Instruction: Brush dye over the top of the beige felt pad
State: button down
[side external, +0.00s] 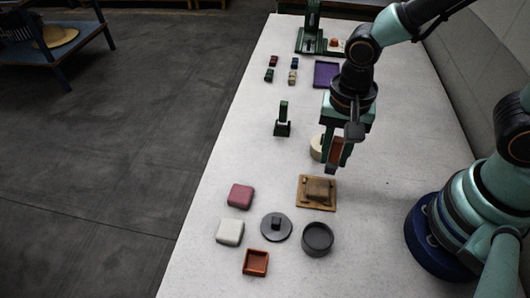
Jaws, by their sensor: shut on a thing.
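My gripper (336,165) points down above the far edge of a wooden board (304,202). It is shut on a brown-orange thing (337,148), partly hidden between the fingers; I cannot tell for sure that it is a brush. A tan-brown rounded pad (318,190) lies on the board, just below and nearer than the fingertips; it may be the felt pad, looking darker than beige. A pale grey-white pad (230,232) and a dark red pad (240,195) lie to the left. I cannot tell contact between the held thing and any pad.
A dark round pot (317,238), a grey knobbed lid (276,226) and an orange open box (256,262) stand in front. A pale cylinder (316,148) is partly behind my gripper. A green stand (283,120), several small blocks and a purple tray (327,75) lie farther back.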

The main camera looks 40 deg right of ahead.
aim_at(328, 160)
notch_tip(328, 160, down, 3)
jog(key=shift+f, duration=0.15)
jog(key=shift+w+a+f, duration=0.45)
jog(key=shift+w+a, duration=0.4)
jog(key=shift+w, duration=0.05)
jog(key=shift+s+d, duration=0.8)
jog(key=shift+s, duration=0.05)
jog(key=shift+s+a, duration=0.7)
jog(key=shift+s, duration=0.1)
jog(key=shift+w+a, duration=1)
jog(key=shift+a, duration=0.05)
jog(key=shift+s+d, duration=1.05)
jog(key=shift+d, duration=0.05)
notch_tip(328, 160, up, 8)
